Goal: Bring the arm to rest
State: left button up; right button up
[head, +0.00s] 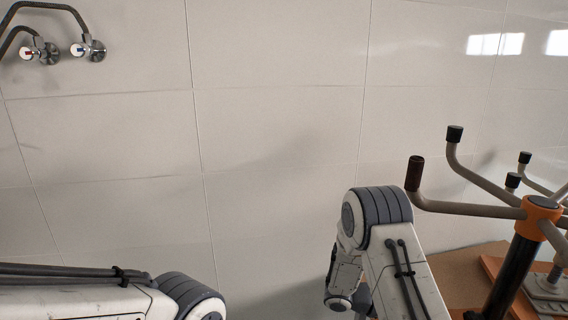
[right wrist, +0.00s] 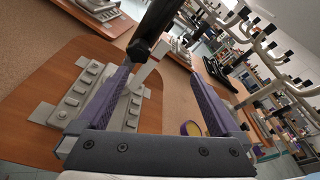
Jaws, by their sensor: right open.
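My right arm (head: 375,235) rises at the lower middle of the head view, bent at a grey ribbed joint; its gripper is not seen there. In the right wrist view my right gripper (right wrist: 160,75) is open, its two purple fingers wide apart with nothing held between them. My left arm (head: 110,295) shows only in the lower left corner of the head view, and its gripper is out of view.
A tiled wall (head: 280,120) carries two valves (head: 90,48). The right wrist view shows a dark post (right wrist: 155,25), a bolted base (right wrist: 85,95) on a wooden board, and a yellow-and-purple round thing (right wrist: 190,128).

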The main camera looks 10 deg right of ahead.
jog(key=s+a+r+m+t+y, duration=0.1)
jog(key=s+a+r+m+y, duration=0.2)
jog(key=a, duration=0.6)
jog(key=s+a+r+m+y, duration=0.3)
jog(key=s+a+m+y, duration=0.1)
jog(key=a, duration=0.6)
jog(key=shift+s+m+t+y, duration=0.4)
jog(key=shift+s+m, duration=0.1)
jog(key=shift+s, duration=0.15)
jog(key=s+a+r+m+t+y, duration=0.1)
jog(key=s+a+y, duration=0.1)
jog(key=a, duration=0.3)
jog(key=s+a+r+m+y, duration=0.1)
jog(key=s+a+m+y, duration=0.1)
jog(key=s+a, duration=0.3)
jog(key=s+a+r+m+t+y, duration=0.1)
jog(key=s+a+m+y, duration=0.1)
jog(key=s+a+y, duration=0.1)
jog(key=shift+s+a+r+t+y, duration=0.15)
jog(key=shift+a+r+y, duration=0.1)
jog(key=shift+a, duration=0.25)
jog(key=shift+s+a+r+t+y, duration=0.15)
jog(key=shift+a+y, duration=0.1)
jog(key=shift+a, duration=0.25)
jog(key=shift+c, duration=0.3)
jog(key=shift+s+a+m, duration=0.15)
jog(key=shift+a+m, duration=0.15)
jog(key=shift+c, duration=1)
